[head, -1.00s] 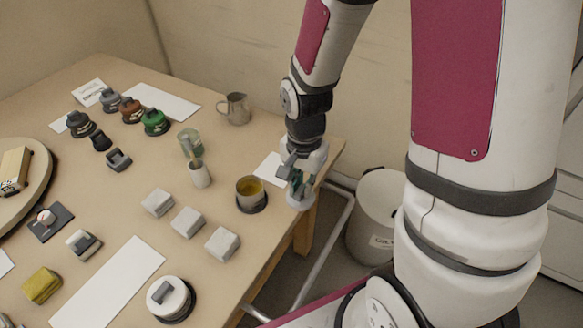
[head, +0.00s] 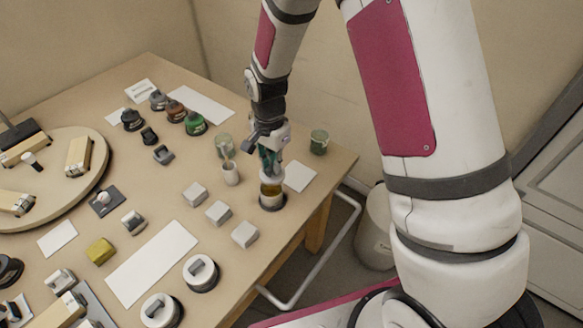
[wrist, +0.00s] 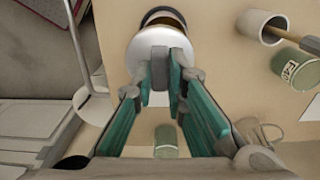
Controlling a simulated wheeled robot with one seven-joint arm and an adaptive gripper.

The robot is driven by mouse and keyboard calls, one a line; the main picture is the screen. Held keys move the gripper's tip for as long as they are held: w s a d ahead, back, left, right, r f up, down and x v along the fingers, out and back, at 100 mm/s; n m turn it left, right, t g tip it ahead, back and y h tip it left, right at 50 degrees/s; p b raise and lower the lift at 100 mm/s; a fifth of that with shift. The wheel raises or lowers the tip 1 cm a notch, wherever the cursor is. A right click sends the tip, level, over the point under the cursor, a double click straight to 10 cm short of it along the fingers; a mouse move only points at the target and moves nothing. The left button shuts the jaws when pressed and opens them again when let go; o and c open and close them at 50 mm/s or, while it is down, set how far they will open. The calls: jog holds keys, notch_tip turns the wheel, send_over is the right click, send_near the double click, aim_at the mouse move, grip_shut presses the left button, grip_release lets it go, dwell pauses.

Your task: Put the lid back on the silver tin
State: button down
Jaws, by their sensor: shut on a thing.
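The silver tin (head: 271,202) stands open on a dark round base near the table's right edge, with amber contents showing. In the wrist view its dark rim (wrist: 163,14) shows partly behind the lid. My gripper (head: 270,168) is directly above the tin in the head view. It is shut on the grey knob of a pale round lid (wrist: 146,42). The lid is above the tin and overlaps much of its mouth in the wrist view, offset toward the gripper side. The lid looks apart from the rim, though the exact gap is hard to tell.
A pale cup (head: 230,175) and a green jar (head: 224,146) stand left of my gripper; another green jar (head: 319,141) stands behind right. Pale blocks (head: 218,212) lie to the front left. A white card (head: 299,177) lies right of the tin, near the table edge.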

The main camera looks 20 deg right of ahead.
jog(key=shift+a+r, duration=0.2)
jog(key=shift+a, duration=0.05)
jog(key=shift+w+f, duration=0.15)
jog(key=shift+f, duration=0.2)
jog(key=shift+f+b, duration=1.55)
jog(key=shift+f, duration=1.35)
jog(key=shift+f, duration=0.15)
jog(key=c, duration=1.1)
grip_release()
jog(key=shift+o, duration=0.2)
jog(key=shift+r+p, duration=2)
jog(key=shift+r, duration=1.5)
jog(key=shift+c, duration=0.2)
